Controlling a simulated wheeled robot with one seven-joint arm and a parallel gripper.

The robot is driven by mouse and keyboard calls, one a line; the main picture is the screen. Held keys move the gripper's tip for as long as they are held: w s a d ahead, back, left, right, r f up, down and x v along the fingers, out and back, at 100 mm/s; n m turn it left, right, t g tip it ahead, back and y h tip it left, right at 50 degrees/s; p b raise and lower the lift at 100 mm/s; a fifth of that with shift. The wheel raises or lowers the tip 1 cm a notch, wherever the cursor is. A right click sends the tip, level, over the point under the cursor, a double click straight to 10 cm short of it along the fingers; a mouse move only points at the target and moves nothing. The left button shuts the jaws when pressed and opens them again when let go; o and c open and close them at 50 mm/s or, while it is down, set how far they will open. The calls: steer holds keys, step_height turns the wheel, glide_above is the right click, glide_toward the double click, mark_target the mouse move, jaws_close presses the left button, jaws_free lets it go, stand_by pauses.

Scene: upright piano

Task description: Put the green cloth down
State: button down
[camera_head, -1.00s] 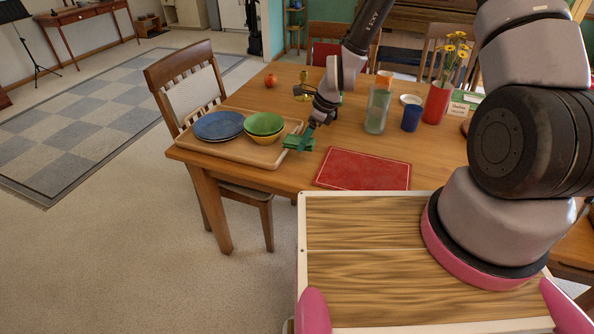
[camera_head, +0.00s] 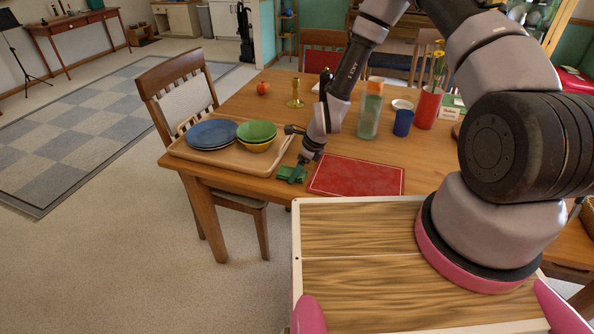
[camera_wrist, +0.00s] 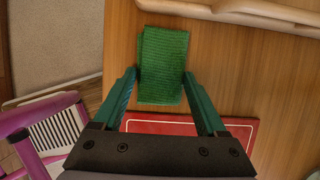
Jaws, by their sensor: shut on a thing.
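The green cloth (camera_head: 291,175) is in my gripper (camera_head: 297,168), low over the wooden table (camera_head: 240,187) near its front edge, between the tray and the red placemat. In the wrist view the folded cloth (camera_wrist: 164,62) sits between the two green fingertips of my gripper (camera_wrist: 159,78), which is shut on it.
The wooden tray (camera_head: 225,160) at left holds blue plates (camera_head: 212,132) and a green bowl (camera_head: 257,130) on a yellow one. The red placemat (camera_head: 357,177) lies just right of the cloth. A glass bottle (camera_head: 369,117) and blue cup (camera_head: 403,122) stand farther back.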

steer(key=shift+f, duration=0.1)
jaws_free()
steer(key=v, duration=1.2)
